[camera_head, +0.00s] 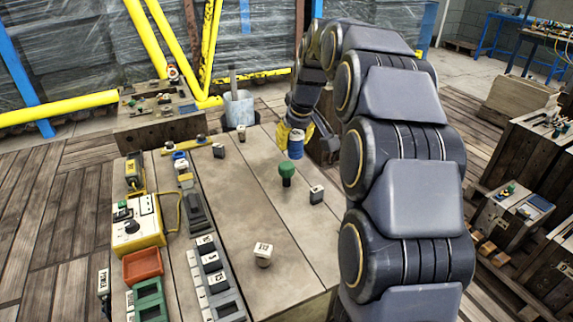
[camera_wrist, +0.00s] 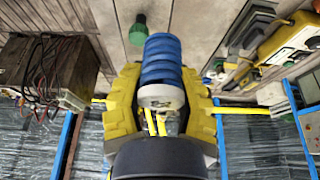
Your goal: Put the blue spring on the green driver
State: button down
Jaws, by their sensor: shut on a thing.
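The blue spring (camera_head: 296,145) is held in my gripper (camera_head: 294,134) above the far part of the table. In the wrist view the blue spring (camera_wrist: 161,62) sits between the yellow fingers of my gripper (camera_wrist: 161,98), with a pale end piece at its near end. The green driver (camera_head: 286,170) stands upright on the table with its green head up and dark part below. It is nearer the head camera than the spring and apart from it. The green driver also shows in the wrist view (camera_wrist: 138,32), just beyond the spring's far end.
Small labelled blocks stand on the table (camera_head: 225,190), one right of the driver (camera_head: 317,194) and one nearer (camera_head: 263,254). A yellow-and-white device (camera_head: 138,225), an orange tray (camera_head: 142,266) and grey block rows line the left side. A bucket (camera_head: 239,108) stands behind.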

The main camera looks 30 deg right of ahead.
jog(key=shift+w+d, duration=0.1)
jog(key=shift+w, duration=0.3)
jog(key=w+d+f, duration=0.1)
jog(key=w+f, duration=0.1)
jog(key=w, duration=0.1)
jog(key=w+d+f, duration=0.1)
jog(key=w+f, duration=0.2)
jog(key=w, duration=0.1)
jog(key=w+d+f, duration=0.1)
jog(key=w+f, duration=0.2)
jog(key=w, duration=0.1)
jog(key=shift+w+d+f, duration=0.1)
jog(key=shift+d, duration=0.3)
jog(key=shift+w+d+f, duration=0.1)
jog(key=shift+w+f, duration=0.15)
jog(key=shift+w, duration=0.05)
jog(key=shift+w+d+f, duration=0.2)
jog(key=shift+w+f, duration=0.25)
jog(key=shift+f, duration=1.6)
jog(key=shift+f, duration=0.1)
